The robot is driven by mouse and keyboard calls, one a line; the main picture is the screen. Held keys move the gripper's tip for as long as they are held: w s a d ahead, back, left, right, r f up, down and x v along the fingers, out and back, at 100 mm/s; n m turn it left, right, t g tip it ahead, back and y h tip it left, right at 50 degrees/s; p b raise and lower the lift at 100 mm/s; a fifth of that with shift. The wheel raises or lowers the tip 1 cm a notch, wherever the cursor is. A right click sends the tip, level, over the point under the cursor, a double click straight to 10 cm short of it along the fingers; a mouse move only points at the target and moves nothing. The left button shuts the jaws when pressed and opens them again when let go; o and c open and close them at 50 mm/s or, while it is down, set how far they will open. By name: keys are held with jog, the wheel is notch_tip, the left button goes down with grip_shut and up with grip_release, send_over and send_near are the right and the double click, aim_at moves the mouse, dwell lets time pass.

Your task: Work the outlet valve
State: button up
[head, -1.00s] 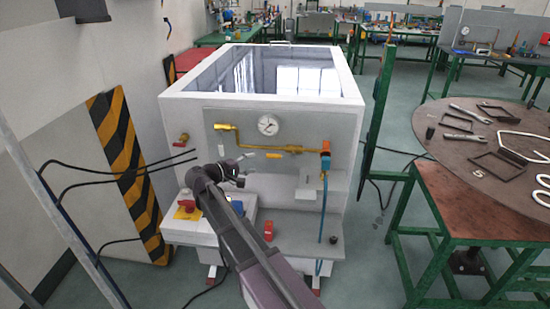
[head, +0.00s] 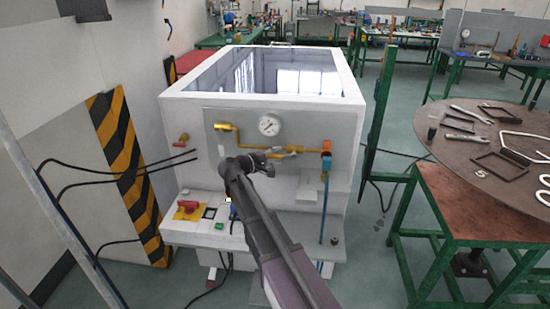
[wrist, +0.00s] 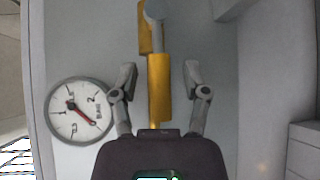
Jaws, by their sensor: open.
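A brass-yellow pipe (head: 225,127) with valve fittings runs across the front panel of the white cabinet below a round gauge (head: 269,125). My gripper (head: 265,165) is in front of this pipe, below the gauge, and hides part of it. In the wrist view a yellow lever handle (wrist: 160,88) with a grey end at the top lies between the open fingers of my gripper (wrist: 160,77). Both fingers stand apart from the handle, with a gap on each side. The gauge (wrist: 78,110) is left of it there. I cannot tell whether this handle is the outlet valve's.
An orange fitting with a blue hose (head: 325,190) is at the pipe's right end. A red-handled valve (head: 182,139) is on the left. A control box (head: 240,240) with a red knob stands below. A green-framed table (head: 440,190) is on the right.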

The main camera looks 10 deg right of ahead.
grip_shut()
jog(key=shift+a, duration=0.15)
jog(key=shift+d, duration=0.2)
jog(key=shift+f+b, duration=0.15)
jog(key=shift+b, duration=0.15)
